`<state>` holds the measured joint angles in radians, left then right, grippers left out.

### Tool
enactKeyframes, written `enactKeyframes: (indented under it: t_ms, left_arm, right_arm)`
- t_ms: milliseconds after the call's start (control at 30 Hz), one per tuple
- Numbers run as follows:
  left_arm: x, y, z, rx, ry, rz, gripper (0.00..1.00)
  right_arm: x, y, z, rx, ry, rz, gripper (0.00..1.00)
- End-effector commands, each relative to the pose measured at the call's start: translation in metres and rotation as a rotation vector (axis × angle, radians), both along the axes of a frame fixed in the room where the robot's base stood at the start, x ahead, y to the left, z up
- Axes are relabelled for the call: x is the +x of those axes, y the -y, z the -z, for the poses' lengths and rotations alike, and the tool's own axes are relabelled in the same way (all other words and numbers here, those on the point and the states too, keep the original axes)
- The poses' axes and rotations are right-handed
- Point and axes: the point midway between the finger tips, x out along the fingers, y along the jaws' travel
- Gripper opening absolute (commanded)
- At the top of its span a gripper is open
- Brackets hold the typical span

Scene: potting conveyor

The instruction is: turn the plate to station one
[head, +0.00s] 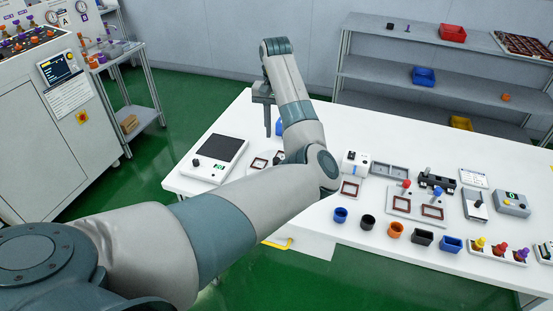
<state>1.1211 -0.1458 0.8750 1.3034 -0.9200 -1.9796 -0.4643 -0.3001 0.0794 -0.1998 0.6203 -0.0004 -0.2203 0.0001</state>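My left gripper (267,118) hangs fingers down over the far left part of the white table, at the end of my arm. Its fingers show edge-on, so I cannot tell whether they are open or shut. A blue thing (279,128) shows just beside the fingers, mostly hidden by my arm. Below the gripper lie brown square frames (259,163), partly covered by my forearm. A light grey plate (403,204) with brown squares lies right of my elbow. I cannot tell which is the plate to turn, and no station number is readable. My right gripper is not in view.
A scale-like device (214,158) stands at the table's left. Several small cups, including an orange one (396,230), line the front edge. Coloured knobs (497,250) and a grey box (511,203) stand at the right. Shelves (400,70) stand behind.

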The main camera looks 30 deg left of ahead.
Motion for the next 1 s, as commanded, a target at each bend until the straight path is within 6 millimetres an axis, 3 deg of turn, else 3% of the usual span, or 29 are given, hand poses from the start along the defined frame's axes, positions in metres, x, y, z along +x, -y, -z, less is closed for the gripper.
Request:
enactKeyframes:
  t_ms: [600, 800, 1000]
  left_arm:
    - [-0.001, 0.000, 0.105, -0.001, -0.002, 0.000, 0.28]
    - [0.000, 0.000, 0.120, -0.001, 0.000, -0.001, 0.28]
    - [0.000, 0.000, 0.124, 0.000, 0.001, -0.001, 0.28]
  right_arm:
    - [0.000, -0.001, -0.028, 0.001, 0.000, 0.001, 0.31]
    - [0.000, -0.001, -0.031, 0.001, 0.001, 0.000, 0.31]
    - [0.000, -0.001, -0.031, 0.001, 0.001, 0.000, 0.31]
